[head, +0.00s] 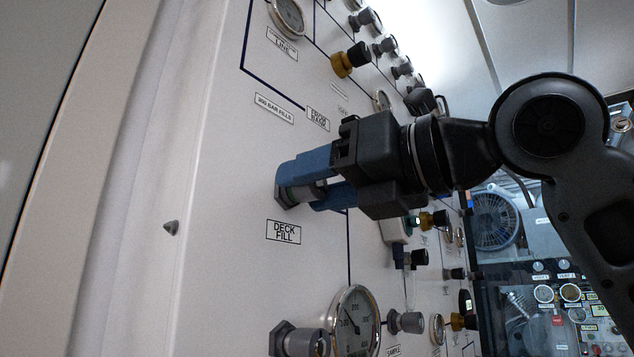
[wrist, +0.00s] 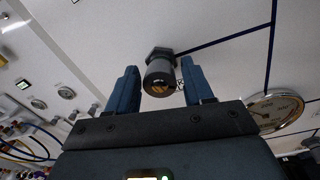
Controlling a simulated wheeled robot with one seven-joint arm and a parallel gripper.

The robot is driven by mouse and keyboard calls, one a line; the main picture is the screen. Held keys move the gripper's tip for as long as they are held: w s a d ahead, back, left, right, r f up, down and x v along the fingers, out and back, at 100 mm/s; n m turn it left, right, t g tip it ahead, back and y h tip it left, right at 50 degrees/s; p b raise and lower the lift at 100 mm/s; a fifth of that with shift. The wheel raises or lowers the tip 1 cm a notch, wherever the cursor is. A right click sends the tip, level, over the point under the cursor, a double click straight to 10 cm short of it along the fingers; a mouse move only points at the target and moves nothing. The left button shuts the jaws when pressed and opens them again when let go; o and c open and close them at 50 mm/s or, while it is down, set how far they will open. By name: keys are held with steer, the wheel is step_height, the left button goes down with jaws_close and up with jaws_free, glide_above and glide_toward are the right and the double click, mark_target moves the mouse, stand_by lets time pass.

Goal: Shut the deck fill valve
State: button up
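The "DECK FILL" label (head: 284,232) is on the pale panel in the head view. Just above it a grey fitting with a hex base (head: 284,196) sticks out of the panel, partly hidden by my blue fingers. My gripper (head: 303,188) reaches in from the right, with one finger above the fitting and one below. In the wrist view the grey cylindrical fitting (wrist: 159,76), with a brownish end, stands between the fingers of my gripper (wrist: 159,68). A gap shows to the left finger; the right finger is close, and I cannot tell whether it touches.
A round gauge (head: 354,322) and another hex-based fitting (head: 298,340) are below. A yellow-and-black knob (head: 350,60) is above. More knobs and gauges line the panel to the right. The panel left of the label is mostly bare, with a small grey stud (head: 171,228).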

steer(key=c, duration=0.8)
steer(key=shift+c, duration=0.2)
